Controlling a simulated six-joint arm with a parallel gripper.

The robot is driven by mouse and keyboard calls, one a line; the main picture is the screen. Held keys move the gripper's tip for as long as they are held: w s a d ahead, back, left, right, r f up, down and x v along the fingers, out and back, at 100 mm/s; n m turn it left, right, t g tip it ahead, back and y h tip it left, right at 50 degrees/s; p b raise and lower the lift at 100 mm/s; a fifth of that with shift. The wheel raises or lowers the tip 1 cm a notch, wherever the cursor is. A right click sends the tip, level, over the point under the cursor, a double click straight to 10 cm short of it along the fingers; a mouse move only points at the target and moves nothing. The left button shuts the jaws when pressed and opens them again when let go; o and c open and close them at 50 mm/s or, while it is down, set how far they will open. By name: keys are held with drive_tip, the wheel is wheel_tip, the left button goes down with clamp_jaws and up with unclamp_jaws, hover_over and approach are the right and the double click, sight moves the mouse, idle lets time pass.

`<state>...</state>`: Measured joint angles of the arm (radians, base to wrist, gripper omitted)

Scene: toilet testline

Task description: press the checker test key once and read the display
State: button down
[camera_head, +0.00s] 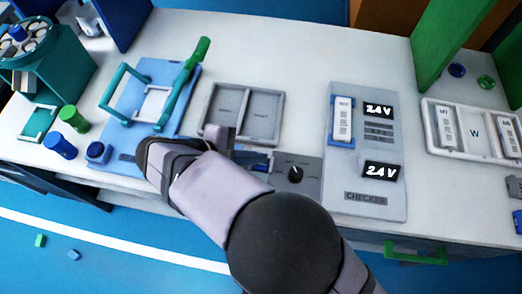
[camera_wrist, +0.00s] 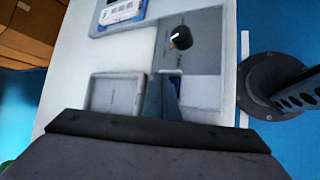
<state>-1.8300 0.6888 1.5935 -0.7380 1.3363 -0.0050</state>
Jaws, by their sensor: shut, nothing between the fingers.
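The grey checker (camera_head: 362,197) lies flat at the right of centre, marked CHECKER. Its upper display (camera_head: 379,111) and lower display (camera_head: 381,171) both read 2.4 V. A white labelled module (camera_head: 343,118) sits in a blue holder on its left side. I cannot make out which part is the test key. My arm reaches across the table left of the checker, covering part of the dark panel with a black knob (camera_head: 295,173).
A two-part grey tray (camera_head: 279,94) stands behind my arm. A blue fixture (camera_head: 190,88) with a green lever (camera_head: 196,60) is at left. At right, a white tray (camera_head: 462,107) holds modules, beside green panels (camera_head: 446,45). Blue and green caps stand at left.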

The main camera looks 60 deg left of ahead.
drive_tip(key=shift+r+p, duration=2.1)
drive_tip(key=shift+r, duration=0.4)
drive_tip(key=w+d+m+g+h+p, duration=0.1)
drive_tip(key=w+d+m+g+h, duration=0.2)
drive_tip(key=w+d+m+g, duration=1.1)
drive_tip(key=w+d+m+t+y+p, duration=0.1)
drive_tip(key=d+m, duration=0.4)
drive_tip(key=d, duration=0.9)
drive_tip(key=w+d+m+t+y+p, duration=0.1)
drive_tip(key=d+m+t+y, duration=0.2)
drive_tip(key=d, duration=1.1)
drive_tip(key=m+t, duration=0.1)
drive_tip(key=m, duration=0.2)
drive_tip(key=shift+d+r, duration=0.2)
drive_tip(key=shift+r, duration=0.2)
drive_tip(key=shift+w, duration=0.1)
